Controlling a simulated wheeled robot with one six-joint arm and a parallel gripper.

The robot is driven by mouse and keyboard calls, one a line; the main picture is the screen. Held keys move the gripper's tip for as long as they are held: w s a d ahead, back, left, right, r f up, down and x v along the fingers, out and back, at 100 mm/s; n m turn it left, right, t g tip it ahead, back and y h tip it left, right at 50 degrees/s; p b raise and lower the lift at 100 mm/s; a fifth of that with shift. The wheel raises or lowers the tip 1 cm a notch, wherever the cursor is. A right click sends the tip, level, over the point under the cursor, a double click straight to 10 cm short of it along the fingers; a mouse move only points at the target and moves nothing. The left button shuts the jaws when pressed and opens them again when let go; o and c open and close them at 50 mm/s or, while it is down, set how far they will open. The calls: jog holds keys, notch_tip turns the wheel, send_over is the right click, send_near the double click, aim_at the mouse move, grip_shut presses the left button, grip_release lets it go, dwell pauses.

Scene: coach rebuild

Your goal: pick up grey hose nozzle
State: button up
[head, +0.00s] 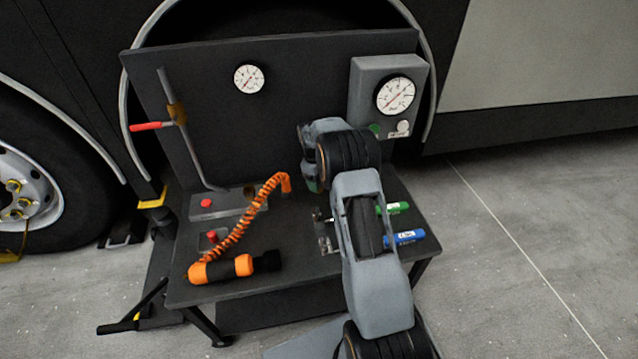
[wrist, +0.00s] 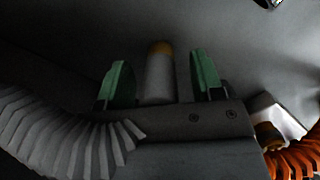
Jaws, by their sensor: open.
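A grey cylinder with a tan tip, which looks like the grey hose nozzle (wrist: 160,86), stands between the two green fingers of my gripper (wrist: 159,62) in the wrist view. The fingers are open, with a visible gap on each side of it. A grey ribbed hose (wrist: 55,130) runs along the lower left; I cannot tell whether it joins the nozzle. In the head view my gripper (head: 312,184) is low over the back middle of the dark bench (head: 290,275), mostly behind my arm. The nozzle cannot be made out there.
An orange coiled hose (head: 245,222) lies left of my gripper, its coil also in the wrist view (wrist: 295,158). An orange-black tool (head: 222,269) lies at the front left. Green (head: 395,208) and blue (head: 405,238) handles are at right. A gauge panel (head: 300,100) stands behind.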

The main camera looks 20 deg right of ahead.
jog(key=shift+c, duration=0.4)
jog(key=shift+r, duration=0.1)
jog(key=c, duration=1)
jog(key=shift+r, duration=0.1)
jog(key=shift+r, duration=0.3)
jog(key=r, duration=0.1)
jog(key=r+p, duration=0.1)
jog(key=r, duration=0.1)
jog(key=shift+a+r, duration=0.1)
jog(key=shift+a, duration=0.15)
jog(key=s+a+r+p, duration=0.2)
jog(key=a+r, duration=0.2)
jog(key=s+a+r+p, duration=0.2)
jog(key=a+r+p, duration=0.1)
jog(key=r, duration=0.2)
jog(key=s+a+r+p, duration=0.3)
jog(key=a+r, duration=0.1)
jog(key=shift+a+r, duration=0.35)
